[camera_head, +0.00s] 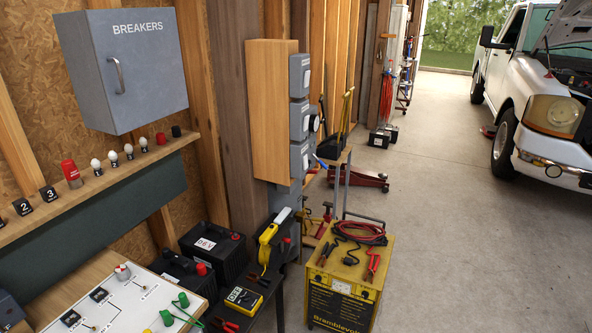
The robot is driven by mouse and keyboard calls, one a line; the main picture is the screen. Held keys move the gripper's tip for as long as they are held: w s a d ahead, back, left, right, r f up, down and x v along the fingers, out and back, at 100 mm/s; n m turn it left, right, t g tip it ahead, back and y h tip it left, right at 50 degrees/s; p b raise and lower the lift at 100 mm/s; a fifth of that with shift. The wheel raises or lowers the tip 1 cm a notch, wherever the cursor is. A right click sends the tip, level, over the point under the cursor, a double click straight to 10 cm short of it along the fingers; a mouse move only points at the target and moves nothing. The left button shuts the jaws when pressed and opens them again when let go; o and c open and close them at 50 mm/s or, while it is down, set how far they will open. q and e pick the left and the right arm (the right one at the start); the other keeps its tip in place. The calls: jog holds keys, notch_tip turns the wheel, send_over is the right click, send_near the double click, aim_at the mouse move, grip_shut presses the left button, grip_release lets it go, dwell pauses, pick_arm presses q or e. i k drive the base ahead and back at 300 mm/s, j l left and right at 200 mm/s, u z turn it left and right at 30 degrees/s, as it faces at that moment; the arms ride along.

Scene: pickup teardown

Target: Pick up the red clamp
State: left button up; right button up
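A red clamp (373,266) lies on the top right part of a yellow charger cart (341,313), near its front edge. A coil of red cable (362,231) and black cable lies behind it on the same top. A second, darker clamp (325,253) lies on the left of the top. Another red-handled clamp or tool (225,325) shows at the bottom edge, beside a yellow multimeter (243,299). Neither of my grippers is in view.
A dark bench with black batteries (212,247) stands left of the cart. A grey breaker box (124,69) and a shelf (100,180) hang on the left wall. A white pickup (550,100) stands at the right. Concrete floor (470,240) is clear between cart and pickup.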

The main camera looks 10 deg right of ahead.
aim_at(370, 271)
jog(key=i+l+u, duration=0.15)
jog(key=i+l, duration=0.15)
jog(key=i+l+u, duration=0.35)
jog(key=i+l, duration=0.15)
jog(key=l, duration=0.15)
jog(key=i+l+u, duration=0.2)
jog(key=l, duration=0.2)
jog(key=i+l+u, duration=0.15)
jog(key=l, duration=0.25)
jog(key=i, duration=0.1)
